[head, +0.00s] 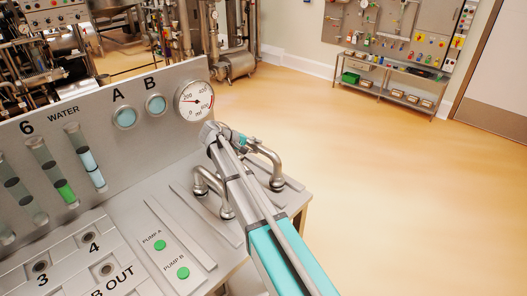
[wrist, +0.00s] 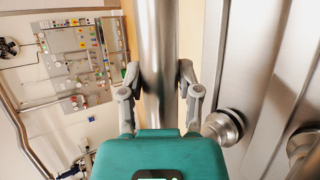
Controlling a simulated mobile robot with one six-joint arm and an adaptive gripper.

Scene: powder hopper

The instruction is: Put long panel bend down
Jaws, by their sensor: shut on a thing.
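The long panel bend (head: 268,156), a shiny curved steel pipe, is at the right side of the grey panel in the head view. My gripper (head: 248,145) is shut on it, reaching in from the left. In the wrist view, the bend (wrist: 158,35) runs upright between the two grey fingers of my gripper (wrist: 158,78), and the teal gripper body hides its lower part. One end of the bend points down toward the panel. I cannot tell whether it touches a port.
Another steel bend (head: 213,184) stands on the panel just left of my arm. Round steel fittings (wrist: 224,127) show at the right in the wrist view. A gauge (head: 194,101) and upright back plate rise behind. Open floor (head: 400,190) lies right of the panel.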

